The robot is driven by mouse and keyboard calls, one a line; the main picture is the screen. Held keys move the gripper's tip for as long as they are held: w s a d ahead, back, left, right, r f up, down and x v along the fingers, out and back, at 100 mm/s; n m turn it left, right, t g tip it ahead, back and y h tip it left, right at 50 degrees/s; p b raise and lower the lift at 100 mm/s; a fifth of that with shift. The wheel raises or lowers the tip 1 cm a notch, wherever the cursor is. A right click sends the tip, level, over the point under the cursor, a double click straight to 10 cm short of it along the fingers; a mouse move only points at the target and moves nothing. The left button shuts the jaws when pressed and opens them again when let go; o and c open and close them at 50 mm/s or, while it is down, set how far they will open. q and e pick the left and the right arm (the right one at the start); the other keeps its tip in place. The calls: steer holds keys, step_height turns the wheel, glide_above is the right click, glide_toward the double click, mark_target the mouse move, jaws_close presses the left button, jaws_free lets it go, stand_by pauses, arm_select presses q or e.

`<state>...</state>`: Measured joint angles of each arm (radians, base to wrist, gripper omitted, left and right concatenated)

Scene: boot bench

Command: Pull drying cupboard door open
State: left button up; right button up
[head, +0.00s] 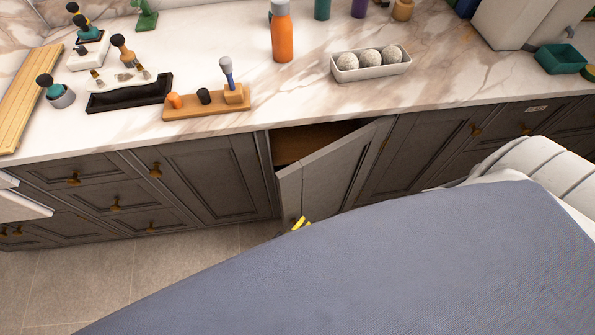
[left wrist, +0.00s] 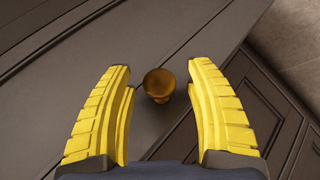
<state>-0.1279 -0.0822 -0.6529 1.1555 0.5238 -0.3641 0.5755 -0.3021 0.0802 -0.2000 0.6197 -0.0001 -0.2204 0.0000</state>
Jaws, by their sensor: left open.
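The cupboard door (head: 330,172) is grey and panelled. It stands partly open, swung out from the cabinet front, with a dark brown interior (head: 300,148) showing above it. A round brass knob (left wrist: 158,82) is on the grey door face in the left wrist view. My left gripper (left wrist: 160,70) is open, its two yellow fingers on either side of the knob with gaps to it. In the head view only the yellow tips of my left gripper (head: 301,224) show, at the door's lower part. The rest is hidden behind a large blue-grey shape. My right gripper is not in view.
The marble counter (head: 290,90) above holds an orange bottle (head: 282,35), a white tray with balls (head: 371,64), a wooden brush stand (head: 205,104) and a black tray (head: 130,94). Grey drawers (head: 115,195) flank the left. Tiled floor (head: 90,280) is clear at lower left.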

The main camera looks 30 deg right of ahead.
arm_select(q)
steer(key=shift+r, duration=0.1)
steer(key=v, duration=1.2)
steer(key=shift+o, duration=0.2)
